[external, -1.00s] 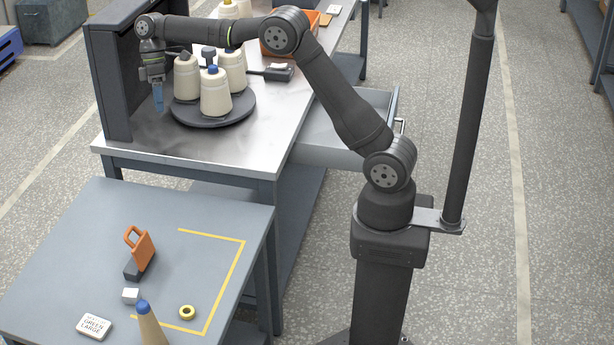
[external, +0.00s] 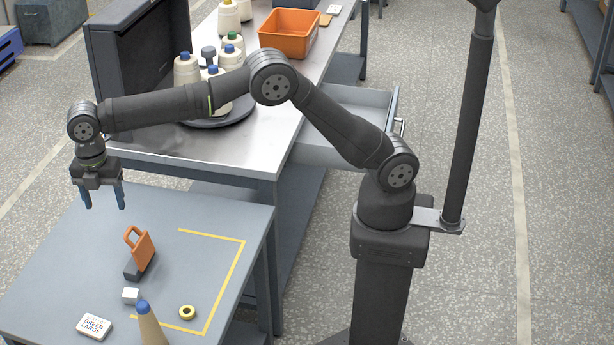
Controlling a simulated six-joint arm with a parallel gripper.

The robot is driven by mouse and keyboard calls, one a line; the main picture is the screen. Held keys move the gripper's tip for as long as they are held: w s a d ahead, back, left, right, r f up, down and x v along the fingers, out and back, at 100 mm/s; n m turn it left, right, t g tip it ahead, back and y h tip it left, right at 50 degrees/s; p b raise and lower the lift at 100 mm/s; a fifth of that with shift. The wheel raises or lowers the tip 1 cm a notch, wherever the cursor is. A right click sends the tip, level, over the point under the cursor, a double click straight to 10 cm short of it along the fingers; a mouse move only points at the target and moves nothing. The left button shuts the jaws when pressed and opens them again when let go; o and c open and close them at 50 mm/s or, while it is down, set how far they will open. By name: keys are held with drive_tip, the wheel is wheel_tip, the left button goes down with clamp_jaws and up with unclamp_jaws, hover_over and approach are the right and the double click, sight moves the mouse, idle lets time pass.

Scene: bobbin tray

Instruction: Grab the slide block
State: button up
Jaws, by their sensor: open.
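No part carries a readable name for the slide block, so I cannot tell for sure which one it is. An orange block with a loop handle (external: 144,252) stands tilted on a dark base (external: 133,271) on the grey low table. A small pale grey block (external: 131,296) lies just in front of it. My gripper (external: 104,206) is open and empty, with its two blue fingers pointing down. It hangs above the table's back left part, behind and to the left of the orange block, touching nothing.
A yellow line (external: 222,290) marks mostly bare tabletop. The workbench behind holds cones on a dark turntable (external: 225,117) and an orange bin (external: 290,32).

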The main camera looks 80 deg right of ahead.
hover_over(136, 289)
drive_tip(key=f, duration=2.5)
drive_tip(key=shift+w+d+f, duration=0.2)
drive_tip(key=shift+d+f, duration=0.15)
drive_tip(key=shift+d, duration=0.05)
drive_tip(key=shift+s+a+f, duration=0.1)
drive_tip(key=shift+a+f, duration=0.1)
drive_tip(key=shift+f, duration=1.2)
drive_tip(key=shift+a+f, duration=0.2)
drive_tip(key=shift+f, duration=1.15)
drive_tip(key=c, duration=1.1)
drive_tip(key=shift+c, duration=0.2)
